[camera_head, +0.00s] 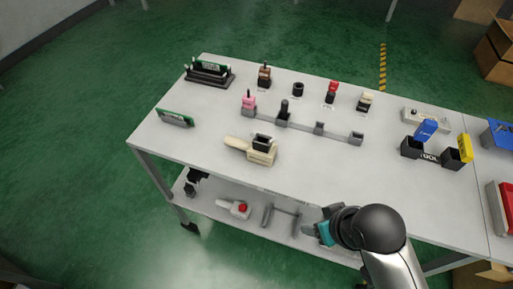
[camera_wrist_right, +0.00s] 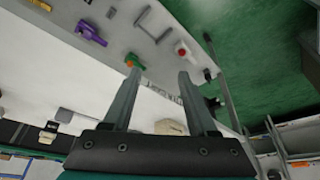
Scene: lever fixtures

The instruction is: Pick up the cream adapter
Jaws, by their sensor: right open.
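A small cream-topped piece with a dark lower part (camera_head: 366,101) stands upright at the back of the white table; it looks like the cream adapter. A larger cream tool-like body (camera_head: 262,156) with a dark top and a cream handle lies nearer the front. My right gripper (camera_head: 322,232) is at the table's front edge, well apart from both; its fingers are hard to see there. In the right wrist view the right gripper (camera_wrist_right: 158,72) is open, with nothing held between its fingertips. A cream shape (camera_wrist_right: 170,127) shows beyond the finger bases. My left gripper is not in view.
A brown piece (camera_head: 264,75), a black ring (camera_head: 298,89) and a red-topped piece (camera_head: 332,91) stand in the back row. A grey rail (camera_head: 302,124) holds a pink piece (camera_head: 248,101). Black bins (camera_head: 411,147) stand right. The table's front middle is clear.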

